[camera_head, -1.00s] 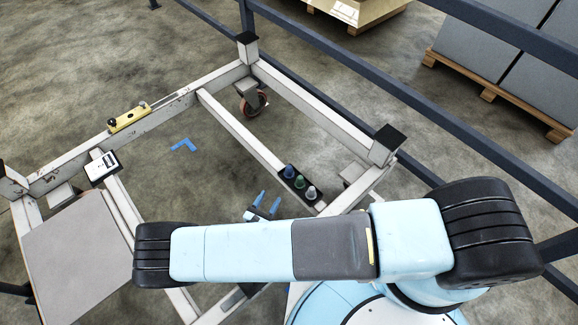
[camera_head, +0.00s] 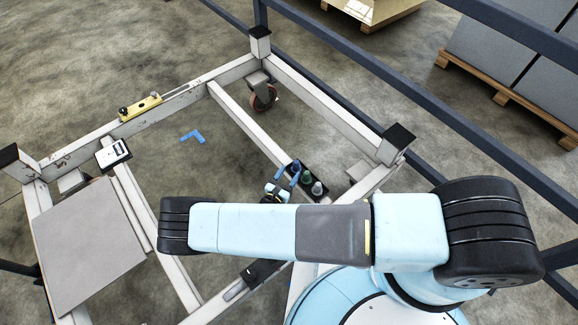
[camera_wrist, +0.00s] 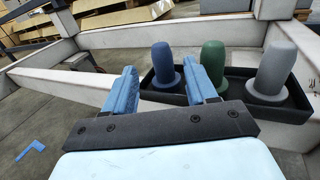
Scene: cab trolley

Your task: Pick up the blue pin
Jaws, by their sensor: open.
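The blue pin (camera_wrist: 163,65) stands upright at the left end of a black tray (camera_wrist: 235,73) in the wrist view. In the head view the blue pin (camera_head: 296,165) is at the far end of the row. My gripper (camera_wrist: 166,85) is open, its two light-blue fingers pointing toward the tray. In the wrist view the blue pin shows between the fingers, beyond them; I cannot tell how far. The gripper also shows beside the tray in the head view (camera_head: 283,178), partly behind my arm.
The tray sits on the white trolley frame (camera_head: 245,125). A dark blue railing (camera_head: 400,90) runs behind.

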